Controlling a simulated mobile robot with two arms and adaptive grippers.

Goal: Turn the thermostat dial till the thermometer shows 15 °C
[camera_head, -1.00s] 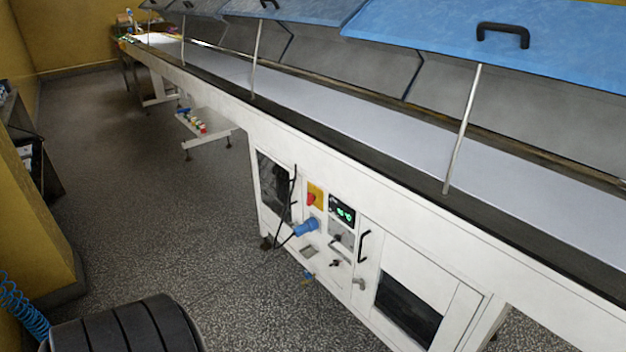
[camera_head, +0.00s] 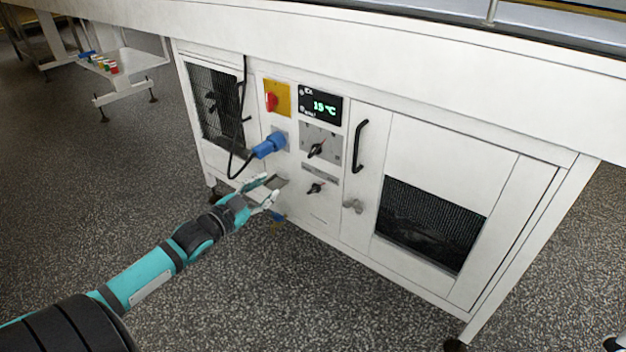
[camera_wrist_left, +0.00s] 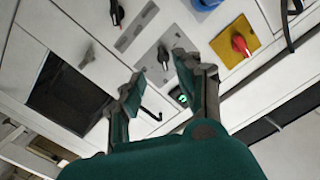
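The thermometer display (camera_head: 320,106) is a black panel with green digits on the white cabinet front; it reads 15 or 19 °C, the last digit being hard to tell. Below it is a black dial (camera_head: 316,150) on a grey plate, its pointer tilted. A second black knob (camera_head: 315,188) sits lower down. My left gripper (camera_head: 268,190) is open and empty, left of and below the dial. In the left wrist view the open fingers (camera_wrist_left: 160,72) frame the dial (camera_wrist_left: 163,58), apart from it, with the lit display (camera_wrist_left: 180,97) beyond. My right gripper is not in view.
A red switch on a yellow plate (camera_head: 277,98) and a blue plug (camera_head: 270,145) with a black cable are left of the dial. A black door handle (camera_head: 360,146) and a grey latch (camera_head: 352,205) are to its right. The floor in front is clear.

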